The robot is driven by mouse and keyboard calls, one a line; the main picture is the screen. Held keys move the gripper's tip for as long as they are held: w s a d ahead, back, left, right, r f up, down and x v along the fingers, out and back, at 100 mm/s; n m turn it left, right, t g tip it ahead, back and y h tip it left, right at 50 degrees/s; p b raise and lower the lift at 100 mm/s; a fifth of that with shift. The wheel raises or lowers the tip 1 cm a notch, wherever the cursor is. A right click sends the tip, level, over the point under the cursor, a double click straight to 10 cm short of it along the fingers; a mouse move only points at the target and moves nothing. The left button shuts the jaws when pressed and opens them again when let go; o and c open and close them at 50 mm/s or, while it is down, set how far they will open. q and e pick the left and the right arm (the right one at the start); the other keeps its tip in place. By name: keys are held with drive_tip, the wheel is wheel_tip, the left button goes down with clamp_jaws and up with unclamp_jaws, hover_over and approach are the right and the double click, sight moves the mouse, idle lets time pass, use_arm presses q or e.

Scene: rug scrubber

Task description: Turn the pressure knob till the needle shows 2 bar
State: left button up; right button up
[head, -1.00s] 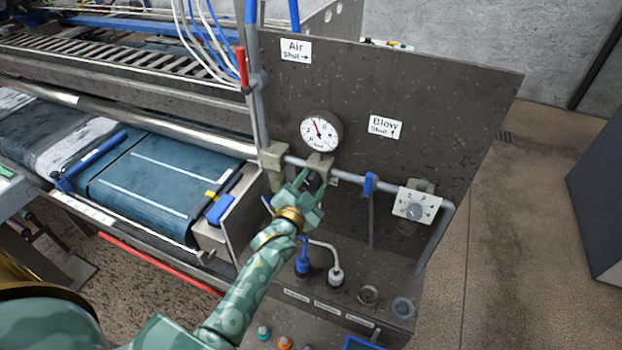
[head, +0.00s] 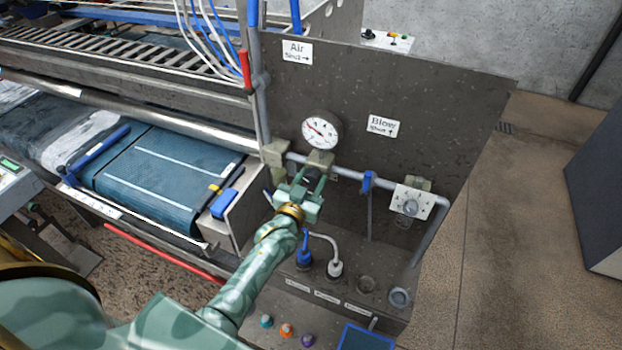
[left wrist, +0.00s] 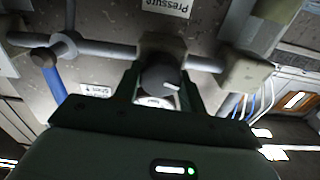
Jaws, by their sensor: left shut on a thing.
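The round white pressure gauge (head: 321,130) stands above the pipe on the dark panel. Its needle points to the upper left; the figures are too small to read surely. The dark pressure knob (left wrist: 160,78) sits below the gauge, on the regulator block, with a pale mark on its face. My left gripper (head: 311,179) is shut on the knob, one finger on each side, and partly hides it in the head view. A "Pressure" label (left wrist: 166,7) shows in the left wrist view. My right gripper is not in view.
A grey pipe (head: 345,173) runs across the panel, with a blue valve handle (head: 367,183) right of the knob and a white dial plate (head: 411,201) farther right. Blue and white hoses (head: 325,240) rise below my gripper.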

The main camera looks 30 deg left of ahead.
use_arm(q)
drive_tip(key=shift+f, duration=0.15)
drive_tip(key=o, duration=1)
drive_tip(key=s, duration=1.1)
drive_tip(key=s+d, duration=0.1)
drive_tip(key=s, duration=0.4)
drive_tip(key=shift+s+b, duration=0.2)
drive_tip(key=shift+b, duration=0.15)
drive_tip(key=s+p, duration=0.2)
drive_tip(key=s, duration=0.7)
drive_tip(key=shift+d, duration=0.2)
